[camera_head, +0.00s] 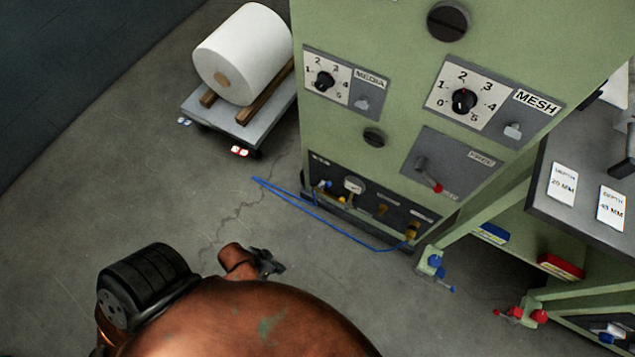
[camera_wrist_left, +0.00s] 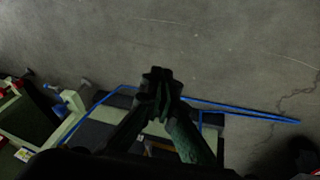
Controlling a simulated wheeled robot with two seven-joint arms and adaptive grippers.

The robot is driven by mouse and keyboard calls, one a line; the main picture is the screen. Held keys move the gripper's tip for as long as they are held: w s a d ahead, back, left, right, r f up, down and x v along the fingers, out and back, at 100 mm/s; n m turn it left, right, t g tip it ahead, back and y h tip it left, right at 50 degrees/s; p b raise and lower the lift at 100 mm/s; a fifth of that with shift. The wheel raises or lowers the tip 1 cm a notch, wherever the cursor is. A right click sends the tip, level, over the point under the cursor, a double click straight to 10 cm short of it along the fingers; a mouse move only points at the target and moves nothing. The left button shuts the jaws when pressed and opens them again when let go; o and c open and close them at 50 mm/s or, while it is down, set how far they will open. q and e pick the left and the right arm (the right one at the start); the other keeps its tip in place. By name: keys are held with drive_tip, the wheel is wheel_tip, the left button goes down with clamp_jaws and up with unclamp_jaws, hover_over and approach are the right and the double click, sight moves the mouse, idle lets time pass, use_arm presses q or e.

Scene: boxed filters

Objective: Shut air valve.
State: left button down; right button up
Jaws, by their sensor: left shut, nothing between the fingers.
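The low dark panel (camera_head: 355,214) at the foot of the green cabinet (camera_head: 345,120) carries a round white gauge (camera_head: 354,185), a small blue part at its left and brass fittings (camera_head: 383,210). Which fitting is the air valve is too small to tell. A blue hose (camera_head: 318,216) loops from the panel out over the floor; it also shows in the left wrist view (camera_wrist_left: 240,112). My left gripper (camera_head: 270,264) is shut and empty, in front of the panel and apart from it. Its closed fingers (camera_wrist_left: 160,82) hide part of the panel in the wrist view. My right gripper is not visible.
A white roll (camera_head: 243,52) rests on a low cart (camera_head: 240,125) at the back left. Dials and a red-tipped lever (camera_head: 430,175) sit higher on the cabinet. A dark-topped bench (camera_head: 590,180) with green legs stands at right. The floor at left is clear.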

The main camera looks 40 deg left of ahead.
use_arm(q)
drive_tip(key=w+a+r+n+t+p, duration=0.2)
drive_tip(key=w+a+r+p, duration=0.35)
drive_tip(key=w+a, duration=0.55)
drive_tip(key=w+a+r+n+t+p, duration=0.15)
drive_tip(key=w+a+r+p, duration=0.45)
drive_tip(key=w, duration=0.8)
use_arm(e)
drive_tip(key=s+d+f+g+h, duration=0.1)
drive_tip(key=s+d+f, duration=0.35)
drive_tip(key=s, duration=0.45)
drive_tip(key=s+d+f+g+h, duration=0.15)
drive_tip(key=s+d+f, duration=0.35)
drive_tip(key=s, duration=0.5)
use_arm(q)
drive_tip(key=w+d+f+b, duration=0.5)
drive_tip(key=w+f+b, duration=0.1)
drive_tip(key=w, duration=0.1)
drive_tip(key=shift+d+f+h+b, duration=0.15)
drive_tip(key=shift+f+h+b, duration=0.1)
drive_tip(key=shift+h+b, duration=0.05)
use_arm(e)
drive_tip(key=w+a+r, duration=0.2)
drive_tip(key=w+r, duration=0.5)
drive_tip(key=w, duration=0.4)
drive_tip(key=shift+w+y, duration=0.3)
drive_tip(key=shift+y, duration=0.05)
